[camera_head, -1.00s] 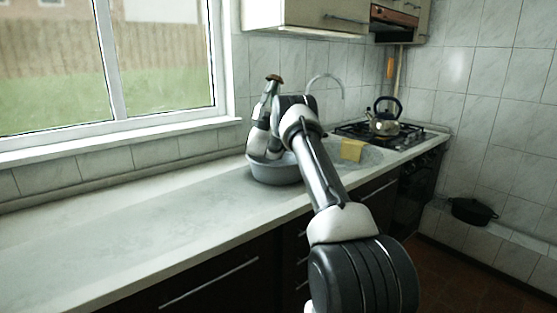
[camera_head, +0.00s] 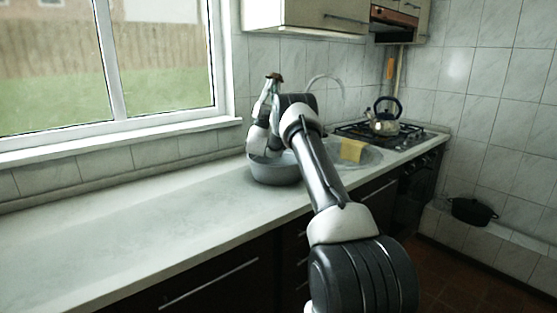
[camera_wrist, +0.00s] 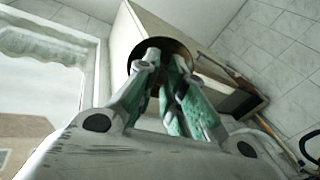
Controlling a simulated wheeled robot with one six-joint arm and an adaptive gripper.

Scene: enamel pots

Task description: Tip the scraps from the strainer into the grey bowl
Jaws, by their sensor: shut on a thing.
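The grey bowl (camera_head: 275,173) stands on the worktop beside the sink, partly hidden behind my arm. My gripper (camera_head: 272,82) is above the bowl, its fingers pointing upward. It is shut on a small, dark brown, round thing (camera_head: 275,76), probably part of the strainer. In the wrist view, this brown round thing (camera_wrist: 178,46) shows between and behind the fingertips of my gripper (camera_wrist: 165,60). The strainer's full shape cannot be made out. No scraps can be seen, and the bowl's inside is mostly hidden.
A yellow cloth (camera_head: 352,150) hangs at the sink (camera_head: 368,158), with a curved tap (camera_head: 327,77) behind. A kettle (camera_head: 385,117) stands on the hob. A wall cupboard (camera_head: 310,14) hangs above. The worktop (camera_head: 130,230) to the left is clear.

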